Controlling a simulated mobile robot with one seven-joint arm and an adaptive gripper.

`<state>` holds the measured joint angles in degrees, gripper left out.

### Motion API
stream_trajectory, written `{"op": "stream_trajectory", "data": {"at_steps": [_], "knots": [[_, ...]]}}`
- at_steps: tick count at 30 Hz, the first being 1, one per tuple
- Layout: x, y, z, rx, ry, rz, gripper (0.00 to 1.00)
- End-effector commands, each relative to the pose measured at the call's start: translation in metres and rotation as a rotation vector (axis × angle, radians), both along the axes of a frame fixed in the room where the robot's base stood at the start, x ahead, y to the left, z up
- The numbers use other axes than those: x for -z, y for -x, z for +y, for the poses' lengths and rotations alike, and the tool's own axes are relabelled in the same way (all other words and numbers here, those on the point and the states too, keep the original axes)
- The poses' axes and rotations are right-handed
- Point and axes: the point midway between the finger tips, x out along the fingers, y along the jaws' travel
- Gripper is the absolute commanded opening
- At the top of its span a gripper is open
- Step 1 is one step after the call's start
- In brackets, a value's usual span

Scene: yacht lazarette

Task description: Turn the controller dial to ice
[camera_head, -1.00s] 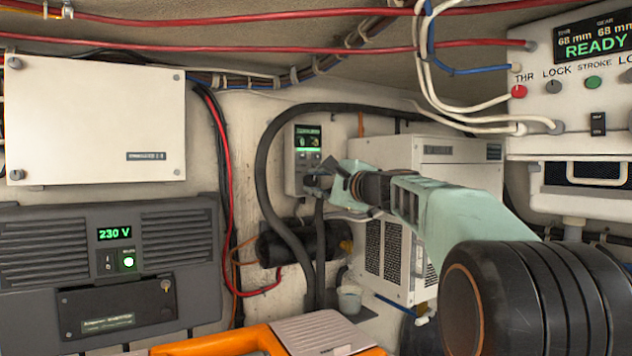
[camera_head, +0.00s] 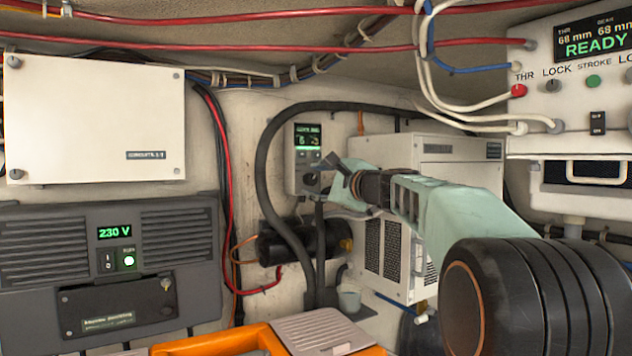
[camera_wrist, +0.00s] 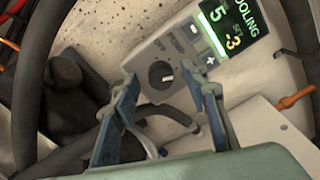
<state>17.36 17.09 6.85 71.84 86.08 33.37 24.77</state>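The controller (camera_head: 302,150) is a pale box on the back wall with a lit screen. In the wrist view its screen (camera_wrist: 232,25) reads COOLING, a green 5 and a yellow -3. The round dark dial (camera_wrist: 160,76) sits below the screen, with a short white mark on its right side. Small labels surround it, and I cannot read them all. My gripper (camera_wrist: 161,82) is open, its two blue-grey fingers on either side of the dial in the wrist view, with nothing between them. In the head view my gripper (camera_head: 340,172) is just right of the dial (camera_head: 311,181), seemingly apart from it.
A thick black hose (camera_head: 264,160) loops left of the controller. A white vented cabinet (camera_head: 460,152) stands to the right, behind my arm. A dark cylinder (camera_head: 290,243) is below. An orange case (camera_head: 225,343) is in front.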

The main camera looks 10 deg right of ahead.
Motion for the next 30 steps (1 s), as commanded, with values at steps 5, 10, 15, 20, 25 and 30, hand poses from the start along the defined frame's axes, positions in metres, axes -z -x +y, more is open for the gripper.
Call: {"op": "stream_trajectory", "data": {"at_steps": [5, 10, 15, 20, 25, 30], "knots": [[-0.001, 0.001, 0.0, 0.0, 0.0, -0.001, 0.41], [-0.001, 0.011, -0.006, 0.003, -0.001, -0.001, 0.41], [-0.002, 0.038, -0.017, 0.004, 0.0, -0.001, 0.41], [-0.001, 0.068, -0.029, 0.004, 0.001, -0.001, 0.41], [-0.001, 0.094, -0.04, 0.003, 0.001, -0.001, 0.41], [0.0, 0.108, -0.045, 0.001, 0.0, -0.001, 0.41]]}}
